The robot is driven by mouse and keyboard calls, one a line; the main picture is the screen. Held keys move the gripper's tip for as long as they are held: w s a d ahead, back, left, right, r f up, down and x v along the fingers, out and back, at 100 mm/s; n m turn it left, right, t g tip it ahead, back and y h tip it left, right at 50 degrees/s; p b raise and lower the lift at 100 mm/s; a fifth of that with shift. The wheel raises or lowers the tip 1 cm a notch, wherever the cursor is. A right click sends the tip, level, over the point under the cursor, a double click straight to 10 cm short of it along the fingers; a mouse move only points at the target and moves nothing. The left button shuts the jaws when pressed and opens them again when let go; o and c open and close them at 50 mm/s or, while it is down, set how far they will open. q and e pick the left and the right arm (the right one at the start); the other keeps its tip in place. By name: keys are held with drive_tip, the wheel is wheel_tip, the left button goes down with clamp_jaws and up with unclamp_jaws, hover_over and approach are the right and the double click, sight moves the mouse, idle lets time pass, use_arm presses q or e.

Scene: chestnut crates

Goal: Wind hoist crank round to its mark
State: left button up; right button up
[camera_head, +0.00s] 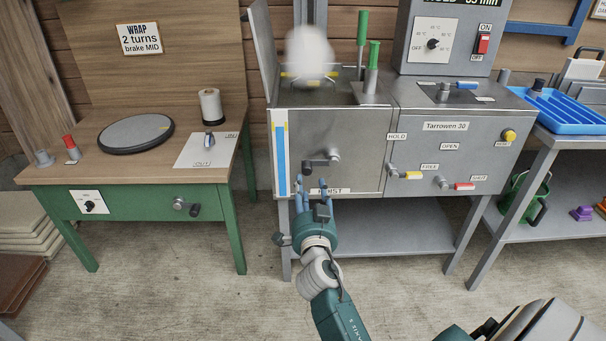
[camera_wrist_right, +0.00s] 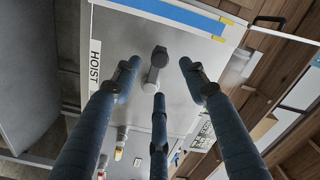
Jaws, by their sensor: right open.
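The hoist crank (camera_head: 322,160), with a grey arm and dark knob, sits on the front of the steel cabinet (camera_head: 350,125), above the HOIST label (camera_head: 328,191). Its arm points left and slightly down in the head view. The crank also shows in the right wrist view (camera_wrist_right: 154,70). My right gripper (camera_head: 311,186) is just below it, blue fingers up. In the wrist view the open fingers (camera_wrist_right: 158,75) are spread either side of the crank, apparently not touching. A blue vertical strip with yellow marks (camera_head: 281,155) is left of the crank. My left gripper is not in view.
HOLD/FREE (camera_head: 413,175) and red-tipped (camera_head: 464,186) levers project right of the crank. A white rounded blur (camera_head: 309,52) hangs above the cabinet. A green-legged bench (camera_head: 130,205) with its own crank (camera_head: 186,206) stands left. Floor between bench and cabinet is clear.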

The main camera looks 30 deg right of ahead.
sight(306, 173)
drive_tip(key=x, duration=0.8)
drive_tip(key=shift+w+f, duration=0.1)
drive_tip(key=shift+w, duration=0.15)
clamp_jaws()
